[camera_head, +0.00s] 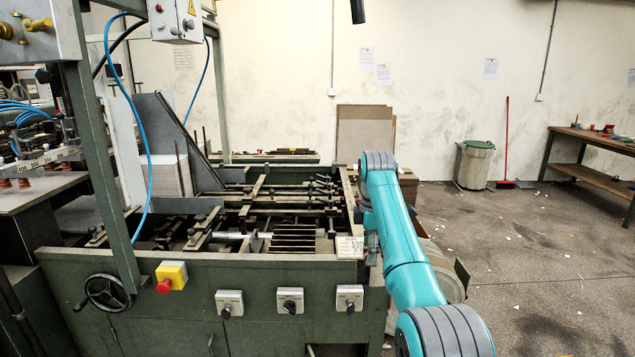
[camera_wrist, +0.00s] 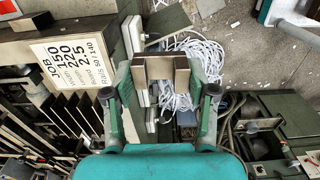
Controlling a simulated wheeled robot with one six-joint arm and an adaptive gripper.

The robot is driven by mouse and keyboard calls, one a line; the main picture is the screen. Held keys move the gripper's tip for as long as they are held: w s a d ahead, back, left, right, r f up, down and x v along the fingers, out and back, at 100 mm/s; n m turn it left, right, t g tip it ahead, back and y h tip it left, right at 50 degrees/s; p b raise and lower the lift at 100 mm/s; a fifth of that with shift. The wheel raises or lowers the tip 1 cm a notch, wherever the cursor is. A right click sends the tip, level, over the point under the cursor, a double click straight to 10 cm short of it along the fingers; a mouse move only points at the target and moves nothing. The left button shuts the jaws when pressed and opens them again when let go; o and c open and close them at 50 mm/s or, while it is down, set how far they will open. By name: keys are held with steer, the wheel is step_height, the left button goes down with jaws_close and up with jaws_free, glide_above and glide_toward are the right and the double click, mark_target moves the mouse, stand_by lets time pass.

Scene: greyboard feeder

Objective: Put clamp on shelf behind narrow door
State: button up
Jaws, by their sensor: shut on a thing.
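In the wrist view my gripper (camera_wrist: 167,88) is shut on a grey-brown, U-shaped metal block, which looks like the clamp (camera_wrist: 168,66). The clamp sits between the two fingertips, with its open side toward the bottom of the picture. It is held above the machine's edge, beside a white job card (camera_wrist: 75,58). In the head view my teal arm reaches over the right end of the green machine (camera_head: 190,285), and the clamp cannot be made out there. Door panels (camera_head: 265,338) show low on the machine's front, cut off by the picture's bottom edge. No shelf behind them shows.
The machine's front carries a black handwheel (camera_head: 107,292), a red stop button on a yellow box (camera_head: 171,276) and several switches. White strips (camera_wrist: 205,55) lie below my gripper. Open floor (camera_head: 540,270) lies to the right, with a bin (camera_head: 474,166) and workbench (camera_head: 590,137) farther back.

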steer(key=s+d+f+m, duration=0.1)
steer(key=s+f+m, duration=0.35)
steer(key=f, duration=0.85)
steer(key=s+d+f+m, duration=0.2)
steer(key=s+f+m, duration=0.25)
steer(key=f, duration=0.85)
steer(key=s+d+f+m, duration=0.1)
steer(key=s+f+m, duration=0.3)
steer(key=s+f, duration=0.4)
steer(key=s+d+f+m, duration=0.1)
steer(key=s+f+m, duration=0.3)
steer(key=s+f, duration=0.5)
steer(key=s, duration=0.5)
steer(key=shift+s+f+m, duration=0.25)
steer(key=shift+s+m, duration=0.05)
steer(key=shift+m, duration=0.1)
steer(key=shift+w, duration=0.1)
